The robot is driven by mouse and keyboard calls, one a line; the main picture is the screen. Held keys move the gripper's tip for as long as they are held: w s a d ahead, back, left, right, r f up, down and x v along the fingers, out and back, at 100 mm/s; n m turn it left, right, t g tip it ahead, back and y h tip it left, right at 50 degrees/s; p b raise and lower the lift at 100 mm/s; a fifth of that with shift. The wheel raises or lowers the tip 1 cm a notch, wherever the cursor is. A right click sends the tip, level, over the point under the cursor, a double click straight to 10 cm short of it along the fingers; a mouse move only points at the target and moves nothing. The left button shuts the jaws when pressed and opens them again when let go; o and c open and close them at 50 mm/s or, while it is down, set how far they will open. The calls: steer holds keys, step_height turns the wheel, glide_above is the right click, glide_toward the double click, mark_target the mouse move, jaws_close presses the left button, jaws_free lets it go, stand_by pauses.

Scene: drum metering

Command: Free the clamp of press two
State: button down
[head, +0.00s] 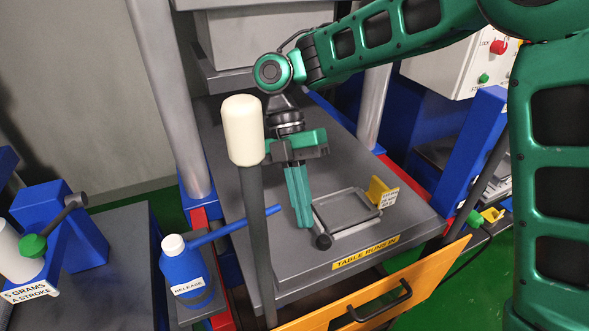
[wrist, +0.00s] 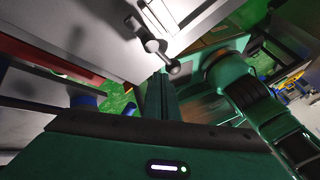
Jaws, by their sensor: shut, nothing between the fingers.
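A shallow grey metal frame (head: 352,203) lies on the grey press table (head: 405,232), which is labelled "TABLE RUNS IN". A short lever with a dark ball knob (head: 323,241) sits at the frame's near left corner and looks like the clamp. The knob also shows in the wrist view (wrist: 173,67), just beyond the fingertips. My gripper (head: 303,222) points down over the table, its green fingers together and empty, just left of the frame and close to the knob. I cannot tell whether the fingers touch the lever. No label in view reads "press two".
A tall grey lever with a cream grip (head: 243,130) stands in front of my gripper. A blue "RELEASE" unit (head: 187,270) with a blue bar is at left. A yellow tag (head: 382,191) stands at the frame. An orange drawer front (head: 400,290) juts below.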

steer(key=v, duration=0.8)
steer(key=shift+w, duration=0.15)
stand_by(0.6)
